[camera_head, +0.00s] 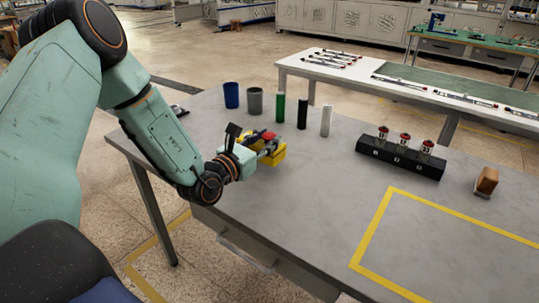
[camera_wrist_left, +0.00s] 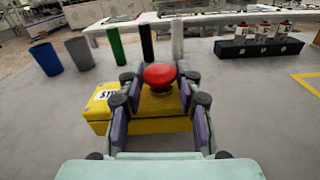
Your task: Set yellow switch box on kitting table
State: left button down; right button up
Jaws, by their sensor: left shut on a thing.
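The yellow switch box (camera_head: 276,157) has a red mushroom button on top. It is at the left part of the grey table (camera_head: 310,190), and I cannot tell whether it touches the surface. In the left wrist view the box (camera_wrist_left: 102,107) shows a white label with black letters, partly covered by a finger. My left gripper (camera_head: 268,143) is shut on it, with its fingers on either side of the red button (camera_wrist_left: 159,76). My right gripper is in neither view.
A blue cup (camera_head: 231,95), a grey cup (camera_head: 255,101) and green, black and white cylinders stand behind the box. A black block with several red-topped parts (camera_head: 400,158) and a brown block (camera_head: 486,182) are to the right. The yellow-outlined area (camera_head: 440,245) is clear.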

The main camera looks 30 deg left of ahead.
pick_arm(q)
jog(key=shift+s+d+f, duration=0.15)
jog(key=shift+f, duration=0.05)
notch_tip(320, 180, down, 3)
jog(key=shift+r+b, duration=0.1)
jog(key=shift+b, duration=0.5)
jog(key=shift+w, duration=0.2)
jog(key=c, duration=1.3)
grip_release()
jog(key=shift+s, duration=0.15)
jog(key=o, duration=0.3)
jog(key=shift+s+d+r, duration=0.1)
jog(key=shift+s+r, duration=0.1)
jog(key=shift+o, duration=0.4)
jog(key=shift+w+a+f, duration=0.2)
jog(key=shift+w+f, duration=0.05)
jog(key=shift+w, duration=0.05)
jog(key=shift+s+r, duration=0.15)
jog(key=shift+s, duration=0.25)
jog(key=s+p, duration=0.1)
jog(key=s, duration=0.2)
jog(key=s+p, duration=0.1)
jog(key=s, duration=0.2)
jog(key=s+p, duration=0.1)
jog(key=s, duration=0.2)
jog(key=shift+s+a, duration=0.35)
jog(key=shift+s, duration=0.05)
jog(key=shift+s+p, duration=0.5)
jog(key=shift+s, duration=0.35)
